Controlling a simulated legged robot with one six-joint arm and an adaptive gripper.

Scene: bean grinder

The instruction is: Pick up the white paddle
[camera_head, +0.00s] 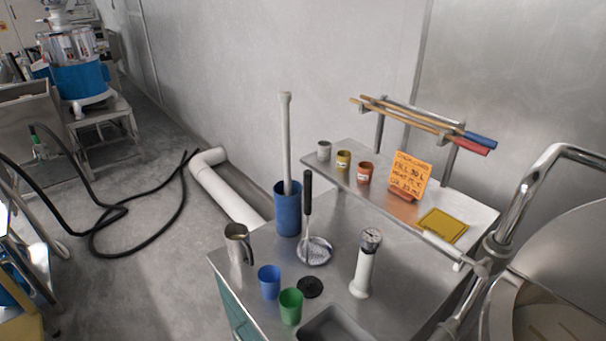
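A long white shaft with a slightly wider top end, which looks like the white paddle (286,145), stands nearly upright in a tall blue container (288,211). Its lower end is hidden inside the container. The container stands at the back left of a steel table (335,205), near the wall. My gripper is not in view.
A ladle with a black handle (307,195) stands just right of the container. A steel jug (239,243), blue cup (269,282), green cup (291,306) and white dial-topped device (365,265) share the table. A raised shelf (330,176) and steel pipework (520,205) are right.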

